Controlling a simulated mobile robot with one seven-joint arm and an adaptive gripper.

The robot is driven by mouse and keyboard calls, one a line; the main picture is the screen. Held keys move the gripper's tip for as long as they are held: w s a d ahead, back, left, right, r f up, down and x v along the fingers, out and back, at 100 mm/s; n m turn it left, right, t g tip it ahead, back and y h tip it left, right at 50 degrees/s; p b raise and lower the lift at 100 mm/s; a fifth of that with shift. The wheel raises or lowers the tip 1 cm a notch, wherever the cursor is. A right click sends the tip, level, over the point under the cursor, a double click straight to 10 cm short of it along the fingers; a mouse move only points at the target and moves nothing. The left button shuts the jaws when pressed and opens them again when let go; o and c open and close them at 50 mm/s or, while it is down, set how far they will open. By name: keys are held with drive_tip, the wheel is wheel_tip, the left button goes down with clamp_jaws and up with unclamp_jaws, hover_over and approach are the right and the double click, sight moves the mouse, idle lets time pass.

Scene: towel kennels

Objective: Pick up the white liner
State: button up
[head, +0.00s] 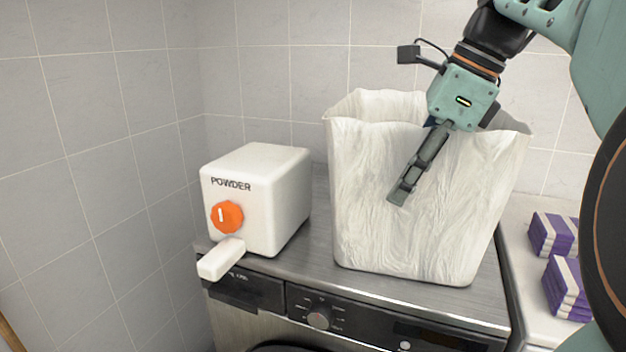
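The white liner (375,210) is a tall, crinkled, open-topped bag shape standing upright on top of the machine. Its top edge is wavy, and its inside is mostly hidden. If there is a bin beneath it, I cannot see it. My gripper (400,194) points down and to the left, in front of the liner's near face in the head view. I see its fingers nearly edge-on, so the gap between them does not show. I cannot tell whether it touches the liner. Nothing is visibly held.
A white powder dispenser (280,195) with an orange knob (227,217) and a white spout stands left of the liner. The grey machine top (315,255) has a narrow clear strip between them. Purple-and-white folded stacks (553,234) lie on a white surface at right. Tiled walls close the back and left.

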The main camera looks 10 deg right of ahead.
clamp_jaws()
idle(0.6)
